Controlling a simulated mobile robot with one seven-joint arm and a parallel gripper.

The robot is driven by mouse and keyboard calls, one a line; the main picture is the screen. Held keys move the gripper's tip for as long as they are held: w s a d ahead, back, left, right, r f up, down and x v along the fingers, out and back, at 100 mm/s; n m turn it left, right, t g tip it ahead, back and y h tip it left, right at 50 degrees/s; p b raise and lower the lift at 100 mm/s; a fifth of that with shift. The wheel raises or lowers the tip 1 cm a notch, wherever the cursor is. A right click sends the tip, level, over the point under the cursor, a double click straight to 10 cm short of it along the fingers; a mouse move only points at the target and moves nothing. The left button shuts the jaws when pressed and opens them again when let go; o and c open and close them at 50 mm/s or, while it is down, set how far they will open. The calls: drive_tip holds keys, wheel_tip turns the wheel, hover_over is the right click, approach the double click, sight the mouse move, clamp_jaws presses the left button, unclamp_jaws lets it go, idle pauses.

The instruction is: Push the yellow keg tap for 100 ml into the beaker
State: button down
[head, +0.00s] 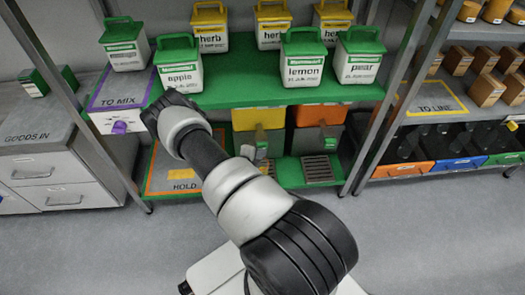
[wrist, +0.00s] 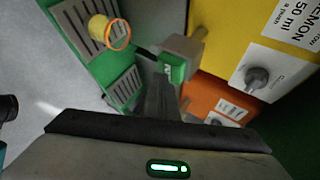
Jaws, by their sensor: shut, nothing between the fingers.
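The yellow keg (head: 258,118) stands on the lower shelf, left of the orange keg. The beaker (wrist: 99,28), with yellow contents and an orange rim ring, stands on a slotted drip grille.
The orange keg (head: 320,114) has its own knob (wrist: 213,118) on a white plate beside the yellow one. Several labelled tubs, such as lemon (head: 303,68), stand on the green shelf above. The floor in front is clear.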

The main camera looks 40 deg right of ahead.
drive_tip(key=shift+s, duration=0.1)
drive_tip(key=shift+s+a+p, duration=0.55)
drive_tip(key=shift+s+a, duration=0.05)
drive_tip(key=shift+s, duration=0.2)
drive_tip(key=shift+s+a+p, duration=0.35)
drive_tip(key=shift+s+a, duration=0.1)
drive_tip(key=shift+s, duration=0.25)
drive_tip(key=shift+s+a+p, duration=0.35)
drive_tip(key=shift+s+a, duration=0.05)
drive_tip(key=shift+s, duration=0.35)
drive_tip(key=shift+s+a+p, duration=0.35)
drive_tip(key=shift+s+a, duration=0.1)
drive_tip(key=shift+s, duration=0.25)
